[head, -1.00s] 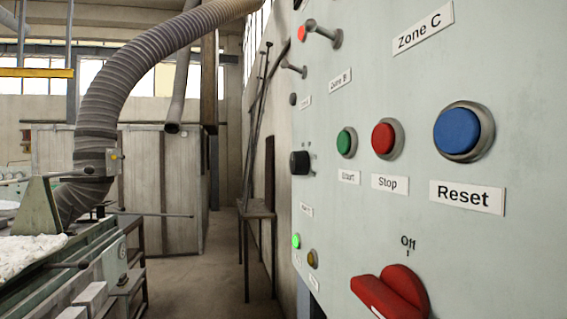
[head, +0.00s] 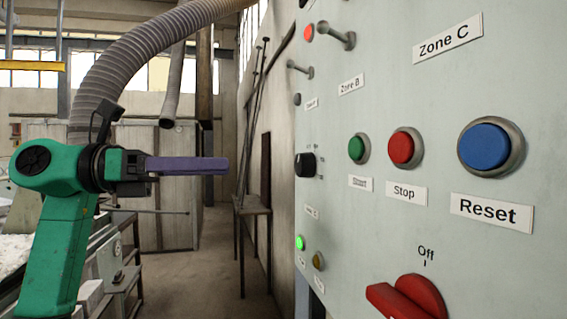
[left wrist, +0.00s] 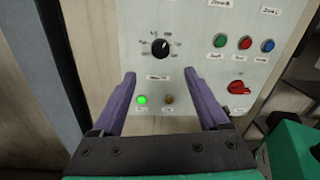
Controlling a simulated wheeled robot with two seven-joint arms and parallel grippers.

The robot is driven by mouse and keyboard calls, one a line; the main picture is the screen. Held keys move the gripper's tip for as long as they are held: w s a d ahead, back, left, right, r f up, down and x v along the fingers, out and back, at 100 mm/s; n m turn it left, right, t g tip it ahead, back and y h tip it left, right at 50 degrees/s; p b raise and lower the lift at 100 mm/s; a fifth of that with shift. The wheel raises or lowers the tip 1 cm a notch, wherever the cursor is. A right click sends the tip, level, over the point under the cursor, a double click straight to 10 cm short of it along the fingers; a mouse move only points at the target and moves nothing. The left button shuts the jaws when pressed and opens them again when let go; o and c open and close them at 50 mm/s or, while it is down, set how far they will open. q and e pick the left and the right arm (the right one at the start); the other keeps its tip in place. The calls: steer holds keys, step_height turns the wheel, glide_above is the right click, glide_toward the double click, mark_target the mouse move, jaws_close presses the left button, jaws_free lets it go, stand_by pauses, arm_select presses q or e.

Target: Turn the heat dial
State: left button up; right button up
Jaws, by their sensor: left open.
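The heat dial, a black round knob (head: 305,165) with marks around it, sits on the left part of the pale grey control panel (head: 390,230) in the head view. In the left wrist view the dial (left wrist: 160,48) shows a white pointer line and lies just beyond the fingertips, centred between them. My left gripper (head: 226,166), with purple fingers, points right toward the dial with a gap between. In the left wrist view its fingers (left wrist: 160,73) are spread apart with nothing between them. My right gripper is not in view.
The panel also carries a green button (head: 356,149), a red button (head: 401,147), a blue button (head: 488,147) and a red rotary switch (head: 412,297) under "Off". A lit green lamp (head: 300,242) is below the dial. Levers (head: 334,36) stick out above. A narrow table (head: 252,208) stands behind.

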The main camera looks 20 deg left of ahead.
mark_target(298, 165)
arm_select(q)
steer(key=p+x, duration=0.3)
steer(key=x, duration=0.7)
steer(key=shift+d+r, duration=0.15)
steer(key=shift+d, duration=0.25)
steer(key=shift+w+d, duration=0.2)
steer(key=shift+d, duration=0.1)
steer(key=shift+w, duration=0.2)
steer(key=shift+s, duration=0.1)
jaws_close()
